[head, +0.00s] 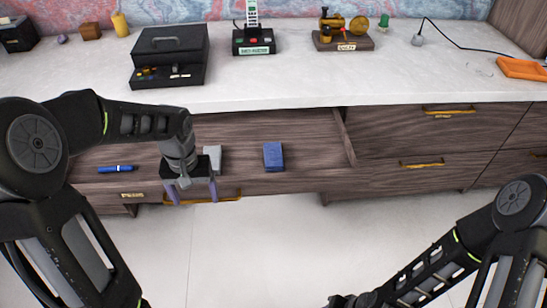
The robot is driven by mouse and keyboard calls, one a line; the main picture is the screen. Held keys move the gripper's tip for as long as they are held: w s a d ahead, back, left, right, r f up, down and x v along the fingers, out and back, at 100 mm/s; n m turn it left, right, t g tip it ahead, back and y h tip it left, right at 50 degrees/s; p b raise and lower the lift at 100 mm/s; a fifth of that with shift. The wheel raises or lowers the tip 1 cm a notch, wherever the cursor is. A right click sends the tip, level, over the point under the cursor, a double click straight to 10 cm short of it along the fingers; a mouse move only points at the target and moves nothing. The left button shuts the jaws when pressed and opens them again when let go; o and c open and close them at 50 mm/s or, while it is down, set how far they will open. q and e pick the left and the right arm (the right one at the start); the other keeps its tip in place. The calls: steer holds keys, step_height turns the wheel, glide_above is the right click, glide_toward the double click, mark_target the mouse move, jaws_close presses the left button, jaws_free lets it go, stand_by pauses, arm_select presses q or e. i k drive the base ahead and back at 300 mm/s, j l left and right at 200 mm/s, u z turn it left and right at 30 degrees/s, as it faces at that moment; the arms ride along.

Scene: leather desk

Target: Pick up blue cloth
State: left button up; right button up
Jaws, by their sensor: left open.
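A small folded blue cloth (273,156) lies in the open wooden drawer (313,133), right of the drawer's middle. My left gripper (193,194) is open and empty, pointing down over the drawer's front edge, to the left of the cloth and apart from it. My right gripper (347,300) is only partly in view at the bottom edge, well below the drawer, and its fingers cannot be made out.
A blue pen (117,169) and a grey block (212,158) lie in the drawer, the block just behind my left gripper. The desktop's front is clear.

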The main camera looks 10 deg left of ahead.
mark_target(272, 158)
steer(key=i+l, duration=0.65)
steer(key=i, duration=0.25)
